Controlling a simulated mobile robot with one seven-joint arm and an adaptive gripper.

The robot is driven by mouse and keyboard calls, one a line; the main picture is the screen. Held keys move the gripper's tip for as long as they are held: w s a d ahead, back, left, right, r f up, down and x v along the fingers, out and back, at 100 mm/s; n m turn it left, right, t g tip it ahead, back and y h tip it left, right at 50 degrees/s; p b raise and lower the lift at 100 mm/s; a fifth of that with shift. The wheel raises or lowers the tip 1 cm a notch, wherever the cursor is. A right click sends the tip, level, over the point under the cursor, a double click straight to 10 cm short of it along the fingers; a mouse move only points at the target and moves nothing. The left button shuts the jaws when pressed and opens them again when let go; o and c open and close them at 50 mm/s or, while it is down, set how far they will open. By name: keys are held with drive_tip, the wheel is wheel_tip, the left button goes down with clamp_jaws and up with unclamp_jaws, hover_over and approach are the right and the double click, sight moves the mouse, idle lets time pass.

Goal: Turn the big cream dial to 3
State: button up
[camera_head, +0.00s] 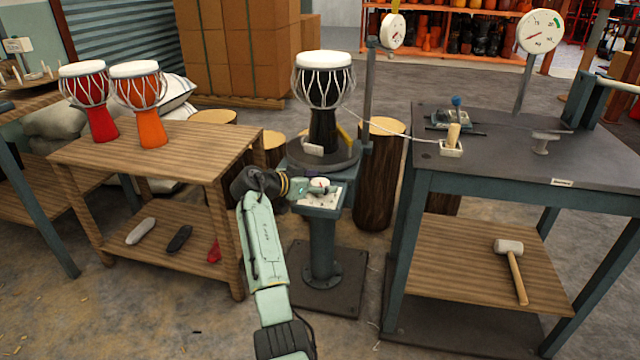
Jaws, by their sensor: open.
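A small cream dial (320,184) sits on a white plate (325,202) at the front of the pedestal (322,240), below the black drum. My gripper (318,188) reaches in from the left, its fingers at the dial. It is open. The fingers cover part of the dial and plate, and I cannot tell whether they touch the dial. The dial's pointer and numbers are too small to read.
A black goblet drum (323,90) stands on the pedestal, close above my gripper. A wooden bench (190,150) with red and orange drums is left. A dark workbench (530,165) is right, with round gauges (540,32) above. A mallet (511,265) lies on its lower shelf.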

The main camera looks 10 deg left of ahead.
drive_tip(key=v, duration=1.2)
